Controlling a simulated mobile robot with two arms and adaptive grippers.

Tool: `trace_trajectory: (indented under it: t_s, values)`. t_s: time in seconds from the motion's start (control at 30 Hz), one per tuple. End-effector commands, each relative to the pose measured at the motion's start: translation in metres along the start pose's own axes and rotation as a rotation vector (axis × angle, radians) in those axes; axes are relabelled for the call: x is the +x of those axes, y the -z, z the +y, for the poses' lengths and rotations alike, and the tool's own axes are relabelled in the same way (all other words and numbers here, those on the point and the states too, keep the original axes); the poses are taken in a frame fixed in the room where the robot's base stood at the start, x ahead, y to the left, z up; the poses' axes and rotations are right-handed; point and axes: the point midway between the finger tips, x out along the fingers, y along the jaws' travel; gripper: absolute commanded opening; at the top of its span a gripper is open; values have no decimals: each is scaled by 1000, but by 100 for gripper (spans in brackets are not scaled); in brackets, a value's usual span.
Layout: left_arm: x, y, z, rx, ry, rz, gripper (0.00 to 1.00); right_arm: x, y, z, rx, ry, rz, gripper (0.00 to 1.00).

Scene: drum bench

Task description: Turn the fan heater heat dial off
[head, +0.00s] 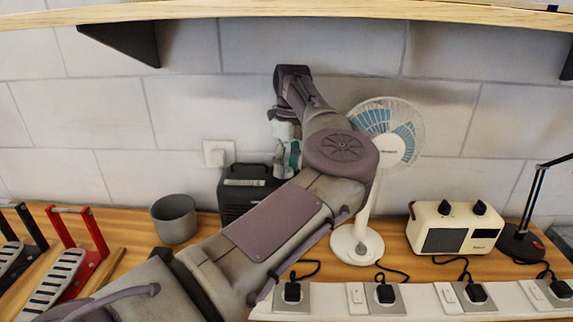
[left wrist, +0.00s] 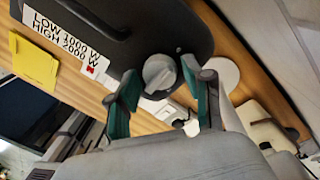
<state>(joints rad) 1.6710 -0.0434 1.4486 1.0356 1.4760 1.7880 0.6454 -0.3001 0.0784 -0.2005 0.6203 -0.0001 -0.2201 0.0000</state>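The fan heater (head: 236,197) is a black box on the wooden bench by the wall, partly hidden behind my left arm. In the left wrist view its dark top (left wrist: 140,25) carries a white label reading LOW 1000 W and HIGH 2000 W. The grey heat dial (left wrist: 159,73) sits near the edge of that top, by a small red mark. My left gripper (head: 287,158) is above the heater's right side. In the left wrist view its green-padded fingers (left wrist: 161,84) are apart, with the dial showing between their tips; contact cannot be told. My right gripper is not in view.
A white desk fan (head: 357,243) stands right of the heater, partly behind my arm. A grey pot (head: 174,218) is to its left. A cream radio (head: 455,229) and black lamp (head: 521,243) stand farther right. Switched sockets (head: 420,301) line the front; a shelf (head: 300,9) hangs above.

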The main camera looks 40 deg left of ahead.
Motion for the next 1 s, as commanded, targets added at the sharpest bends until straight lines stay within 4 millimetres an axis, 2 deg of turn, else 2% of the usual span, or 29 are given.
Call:
trace_trajectory:
  t_s: [0.37, 0.47, 0.8, 1.0]
  values:
    - [-4, 0, 0, 1, 3, -2, 63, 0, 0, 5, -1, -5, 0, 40]
    - [-14, 0, -1, 2, 4, -2, 63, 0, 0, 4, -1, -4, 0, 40]
    - [-66, 0, -1, 1, 4, -1, 63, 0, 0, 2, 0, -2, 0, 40]
    - [-76, 0, 0, 0, 1, -1, 63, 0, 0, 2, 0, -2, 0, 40]
